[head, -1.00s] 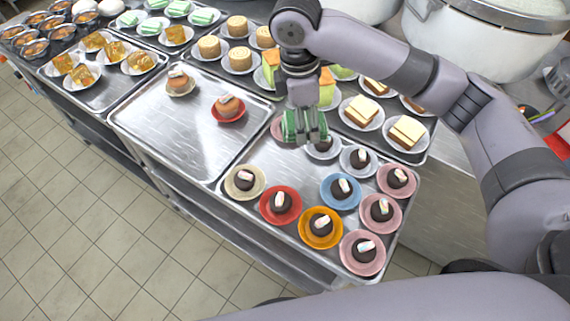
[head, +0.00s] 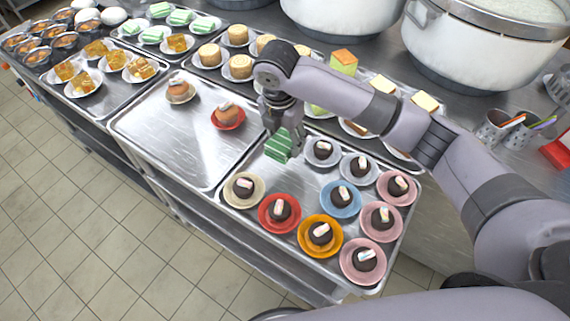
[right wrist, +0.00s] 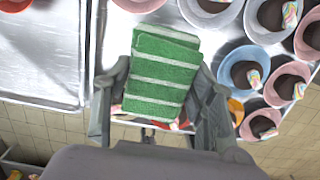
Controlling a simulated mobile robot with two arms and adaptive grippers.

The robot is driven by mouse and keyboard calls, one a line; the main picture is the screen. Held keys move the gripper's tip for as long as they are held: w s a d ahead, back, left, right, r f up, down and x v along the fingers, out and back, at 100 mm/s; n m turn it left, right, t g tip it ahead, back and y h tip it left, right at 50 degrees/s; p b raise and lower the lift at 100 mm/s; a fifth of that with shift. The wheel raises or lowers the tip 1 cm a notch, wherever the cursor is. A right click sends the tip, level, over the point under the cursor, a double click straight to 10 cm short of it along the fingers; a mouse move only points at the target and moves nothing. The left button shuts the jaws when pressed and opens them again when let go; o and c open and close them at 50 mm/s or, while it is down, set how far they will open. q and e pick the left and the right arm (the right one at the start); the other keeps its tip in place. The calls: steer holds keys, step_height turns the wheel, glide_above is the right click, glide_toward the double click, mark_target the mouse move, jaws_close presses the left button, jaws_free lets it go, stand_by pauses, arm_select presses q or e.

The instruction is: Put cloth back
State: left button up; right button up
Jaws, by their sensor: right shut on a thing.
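A green cloth with white stripes (head: 279,146), folded into a small stack, hangs in my right gripper (head: 284,128). In the right wrist view the cloth (right wrist: 162,76) sits between the two fingers, which are shut on it. The gripper holds it over the left part of the tray of dark desserts (head: 283,239), near the border with the tray on its left. I cannot tell how high it is above the tray. My left gripper is not in view.
Several dark desserts on coloured saucers, such as the red saucer (head: 280,213), fill the right tray. The left tray (head: 165,140) has two saucers at its back and much bare metal. Large white pots (head: 478,48) stand behind, with utensil cups (head: 497,128) at the right.

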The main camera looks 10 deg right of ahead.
mark_target(286, 172)
step_height(286, 172, down, 12)
steer(key=shift+r+p, duration=0.2)
steer(key=shift+p, duration=0.25)
steer(key=shift+f, duration=0.1)
steer(key=o, duration=1.1)
steer(key=r, duration=0.8)
steer(key=s+a+r+b, duration=0.1)
steer(key=r, duration=0.3)
steer(key=shift+r, duration=0.1)
